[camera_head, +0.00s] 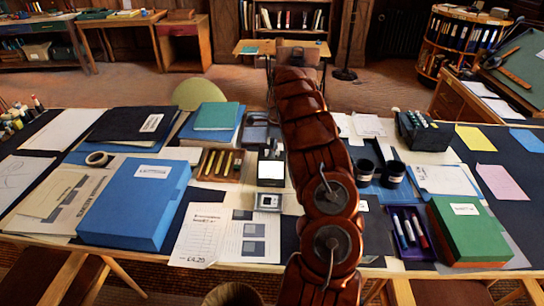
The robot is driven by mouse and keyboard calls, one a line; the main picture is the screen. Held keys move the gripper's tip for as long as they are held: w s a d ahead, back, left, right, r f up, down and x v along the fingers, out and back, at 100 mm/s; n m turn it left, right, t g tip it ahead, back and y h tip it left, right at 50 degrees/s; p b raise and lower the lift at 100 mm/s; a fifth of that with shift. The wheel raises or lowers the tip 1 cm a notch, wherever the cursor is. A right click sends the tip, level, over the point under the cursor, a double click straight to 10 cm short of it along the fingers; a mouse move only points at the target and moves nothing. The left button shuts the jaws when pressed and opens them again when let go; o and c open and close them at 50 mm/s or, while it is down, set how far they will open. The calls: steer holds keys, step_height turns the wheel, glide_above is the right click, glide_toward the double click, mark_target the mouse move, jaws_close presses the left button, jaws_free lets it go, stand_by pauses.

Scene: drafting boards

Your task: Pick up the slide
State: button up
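A small pale square frame with a dark centre, which looks like the slide (267,201), lies near the front middle of the long table (400,262). It lies at the top of a printed sheet with grey squares and just left of my arm. My reddish-brown segmented arm rises from the bottom edge across the middle of the table. Its fingers do not show, so I cannot tell where my gripper is relative to the slide.
A black device with a white panel (271,170) stands just behind the slide. A blue box (135,205) stands left, a green box (468,232) right. Near my arm are a pencil tray (219,165), dark cups (394,172) and a purple marker tray (410,232).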

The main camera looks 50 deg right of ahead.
jaws_close()
steer(key=shift+r, duration=0.15)
